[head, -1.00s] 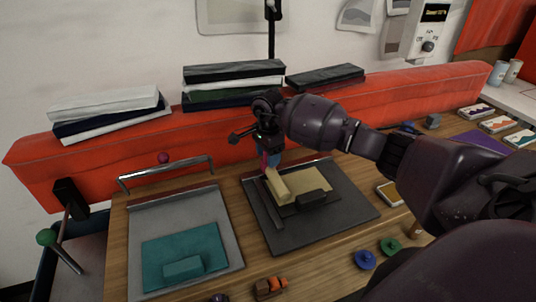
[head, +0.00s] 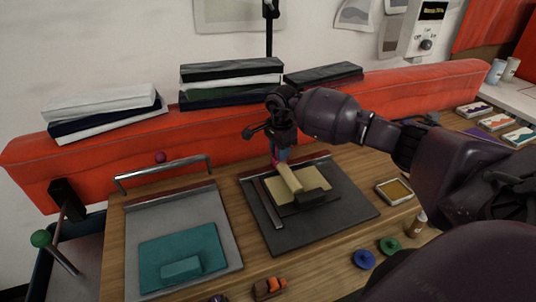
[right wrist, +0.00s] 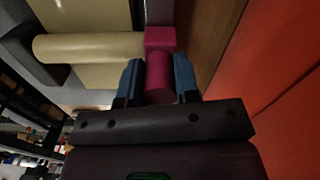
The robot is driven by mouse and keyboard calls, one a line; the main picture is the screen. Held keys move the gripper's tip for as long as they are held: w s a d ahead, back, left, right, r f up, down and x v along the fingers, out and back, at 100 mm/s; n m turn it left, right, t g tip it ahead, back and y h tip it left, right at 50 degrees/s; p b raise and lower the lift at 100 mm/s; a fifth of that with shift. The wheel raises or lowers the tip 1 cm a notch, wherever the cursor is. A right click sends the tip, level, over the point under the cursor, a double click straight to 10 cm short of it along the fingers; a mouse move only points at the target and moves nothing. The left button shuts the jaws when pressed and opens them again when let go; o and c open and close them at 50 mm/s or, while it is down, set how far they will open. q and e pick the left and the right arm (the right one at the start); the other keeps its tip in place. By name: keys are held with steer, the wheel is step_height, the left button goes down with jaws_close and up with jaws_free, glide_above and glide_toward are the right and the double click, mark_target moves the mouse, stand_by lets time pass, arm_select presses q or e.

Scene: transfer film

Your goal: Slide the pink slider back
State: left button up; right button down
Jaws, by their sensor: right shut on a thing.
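The pink slider shows in the right wrist view as a magenta block with a round knob (right wrist: 159,72). The knob sits between the blue fingertips of my right gripper (right wrist: 158,82), which is shut on it. The block joins the end of a cream roller (right wrist: 88,47). In the head view my right gripper (head: 281,154) is at the back edge of the dark plate (head: 330,225), mostly hiding the slider (head: 275,161). The roller (head: 289,178) lies across a tan sheet (head: 318,190), its front end at a black block (head: 312,196). My left gripper is not in view.
A grey plate (head: 144,215) with a teal sheet and a metal bar handle (head: 163,172) stands to the left. Blue (head: 364,259) and green (head: 389,246) discs lie at the front right. A red ledge (head: 230,122) with stacked boxes runs behind.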

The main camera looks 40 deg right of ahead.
steer(key=s+d+b, duration=0.1)
steer(key=d, duration=0.3)
steer(key=s+d+b, duration=0.1)
steer(key=d, duration=0.3)
steer(key=s+d+b, duration=0.1)
steer(key=d, duration=0.4)
steer(key=shift+s+d+f, duration=0.1)
steer(key=shift+s+d+b, duration=0.2)
steer(key=shift+d+b, duration=0.1)
steer(key=shift+d, duration=0.4)
steer(key=c, duration=1.3)
jaws_free()
steer(key=o, duration=0.5)
steer(key=shift+c, duration=0.2)
step_height(320, 180, up, 11)
